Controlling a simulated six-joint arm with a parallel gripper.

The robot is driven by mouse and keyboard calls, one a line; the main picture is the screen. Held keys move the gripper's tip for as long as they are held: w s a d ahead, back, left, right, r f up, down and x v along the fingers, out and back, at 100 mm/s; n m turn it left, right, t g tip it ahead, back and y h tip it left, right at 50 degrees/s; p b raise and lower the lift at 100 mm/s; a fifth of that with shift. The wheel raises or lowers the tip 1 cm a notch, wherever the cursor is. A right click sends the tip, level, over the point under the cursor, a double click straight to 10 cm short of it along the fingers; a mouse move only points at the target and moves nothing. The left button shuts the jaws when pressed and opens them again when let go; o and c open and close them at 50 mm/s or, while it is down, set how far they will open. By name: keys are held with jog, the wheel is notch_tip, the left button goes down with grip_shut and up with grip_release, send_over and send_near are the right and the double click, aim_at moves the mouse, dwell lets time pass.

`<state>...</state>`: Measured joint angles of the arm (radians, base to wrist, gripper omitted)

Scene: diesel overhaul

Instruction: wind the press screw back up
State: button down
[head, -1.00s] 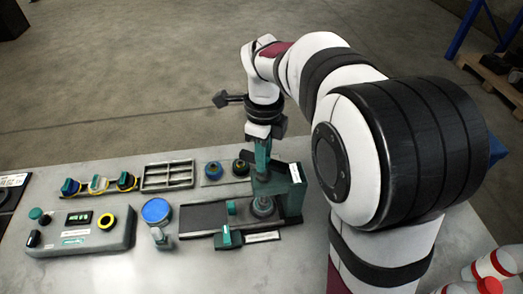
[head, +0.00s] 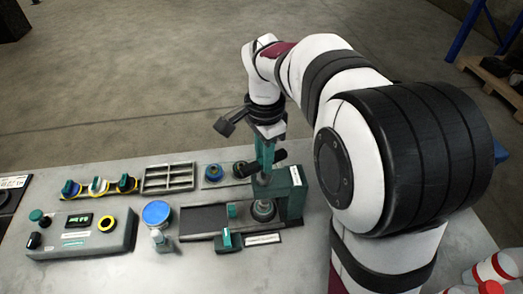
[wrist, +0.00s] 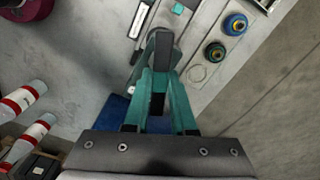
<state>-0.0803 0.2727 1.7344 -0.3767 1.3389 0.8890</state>
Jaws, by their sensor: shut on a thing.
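The green press (head: 291,193) stands at the right of the fixtures on the bench. Its screw (head: 262,179) is upright in the top of the frame, above a round part on the press bed (head: 263,209). A dark handle (head: 270,161) crosses the screw's top, and its end (wrist: 163,46) shows in the wrist view. My gripper (head: 263,158) points down over the press, its teal fingers shut on the handle. In the wrist view my gripper (wrist: 158,92) hides most of the press beneath it.
A blue-topped canister (head: 157,213), a control box (head: 80,235) and an empty divided tray (head: 168,177) are left of the press. Red-and-white bottles (head: 492,268) stand at the right edge.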

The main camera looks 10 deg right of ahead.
jog(key=n, duration=0.5)
jog(key=shift+r+n, duration=0.15)
jog(key=shift+n, duration=0.25)
jog(key=n, duration=0.5)
jog(key=shift+r+n, duration=0.15)
jog(key=shift+n, duration=0.15)
jog(key=c, duration=0.8)
grip_release()
jog(key=shift+o, duration=0.2)
notch_tip(320, 180, up, 6)
jog(key=shift+f, duration=0.25)
